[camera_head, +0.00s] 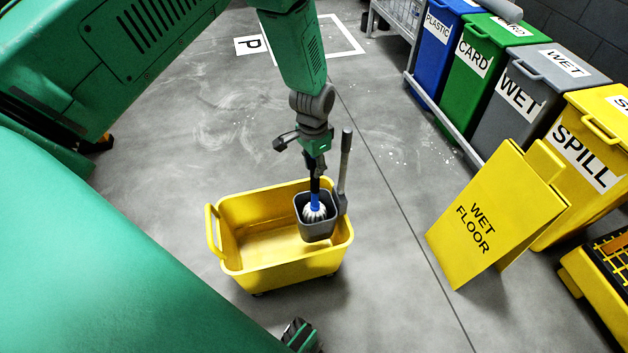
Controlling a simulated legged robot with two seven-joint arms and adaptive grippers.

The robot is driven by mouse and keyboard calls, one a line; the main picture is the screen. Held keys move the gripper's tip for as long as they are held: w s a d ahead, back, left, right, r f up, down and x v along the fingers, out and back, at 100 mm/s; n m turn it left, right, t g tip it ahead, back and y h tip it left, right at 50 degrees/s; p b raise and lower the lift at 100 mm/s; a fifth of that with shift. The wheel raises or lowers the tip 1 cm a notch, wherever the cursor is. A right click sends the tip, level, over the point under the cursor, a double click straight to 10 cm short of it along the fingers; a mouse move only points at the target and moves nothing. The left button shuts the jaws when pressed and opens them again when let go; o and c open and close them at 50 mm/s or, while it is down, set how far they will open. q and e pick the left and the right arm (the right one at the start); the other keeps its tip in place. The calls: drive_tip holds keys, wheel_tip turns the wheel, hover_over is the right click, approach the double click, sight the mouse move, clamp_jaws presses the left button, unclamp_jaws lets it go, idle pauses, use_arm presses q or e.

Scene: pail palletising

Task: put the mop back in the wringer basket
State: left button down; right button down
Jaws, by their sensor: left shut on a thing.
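The mop has a dark handle, a blue collar and a white-and-grey head (315,212). Its head is inside the opening of the grey wringer basket (318,231), with the handle upright above it. The wringer basket hangs at the right end of the yellow bucket (270,280) and has a grey lever (346,160) standing up on its right. My left gripper (317,168) is above the basket, shut on the mop handle. Whether the mop head rests on the basket floor is hidden.
A yellow wet floor sign (485,222) stands right of the bucket. Behind it is a row of labelled bins: blue (437,50), green (480,75), grey (530,95) and yellow (590,150). Another yellow object (600,280) is at the right edge.

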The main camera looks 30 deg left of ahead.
use_arm(q)
wheel_tip(320, 180, down, 4)
drive_tip(key=shift+a+f+b, duration=0.1)
drive_tip(key=shift+f+b, duration=0.05)
drive_tip(key=shift+b, duration=0.6)
drive_tip(key=c, duration=1.4)
unclamp_jaws()
drive_tip(key=shift+o, duration=0.2)
drive_tip(key=shift+d, duration=0.2)
drive_tip(key=r+p, duration=0.4)
drive_tip(key=r, duration=0.8)
drive_tip(key=shift+a+p, duration=0.2)
drive_tip(key=shift+p, duration=0.15)
drive_tip(key=s+d+f+n, duration=0.1)
drive_tip(key=s+f, duration=0.3)
drive_tip(key=s, duration=0.3)
drive_tip(key=s+d+f+n, duration=0.1)
drive_tip(key=s+d+f, duration=0.1)
drive_tip(key=s+f, duration=0.35)
drive_tip(key=s+r+n, duration=0.1)
drive_tip(key=s+r, duration=0.1)
drive_tip(key=s, duration=1.5)
drive_tip(key=shift+s+d+r+n+t, duration=0.25)
drive_tip(key=shift+d+n+t, duration=0.05)
drive_tip(key=shift+d+n, duration=0.1)
